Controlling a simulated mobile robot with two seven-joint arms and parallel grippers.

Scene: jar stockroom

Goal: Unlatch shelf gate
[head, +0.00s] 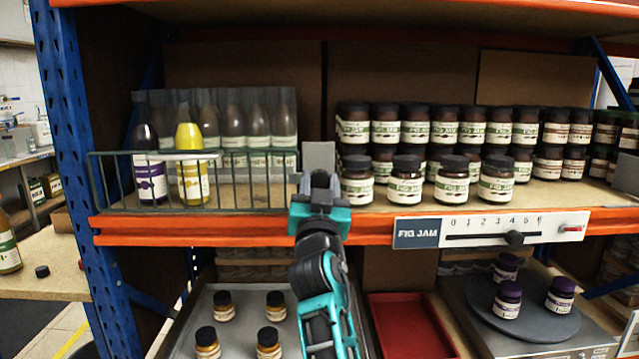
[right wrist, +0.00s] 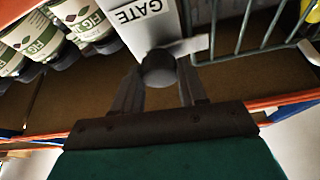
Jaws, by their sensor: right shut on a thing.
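The green wire shelf gate (head: 240,182) stands across the left part of the orange shelf, in front of the bottles. A pale latch plate (head: 318,155) stands at its right end. In the right wrist view this plate bears the label GATE (right wrist: 138,11). A dark round latch knob (right wrist: 158,68) sits at the foot of the plate, beside the wire gate (right wrist: 250,35). My right gripper (head: 319,182) is at the plate, shut on the knob, its fingers (right wrist: 158,88) on both sides of it. The gripper hides the knob in the head view. My left gripper is not in view.
Fig jam jars (head: 405,180) stand close right of the plate. Behind the gate are a purple-labelled bottle (head: 149,180), a yellow bottle (head: 190,165) and several grey ones. A slider scale (head: 490,231) is on the shelf edge. Below are a jar tray (head: 245,310) and a red tray (head: 405,325).

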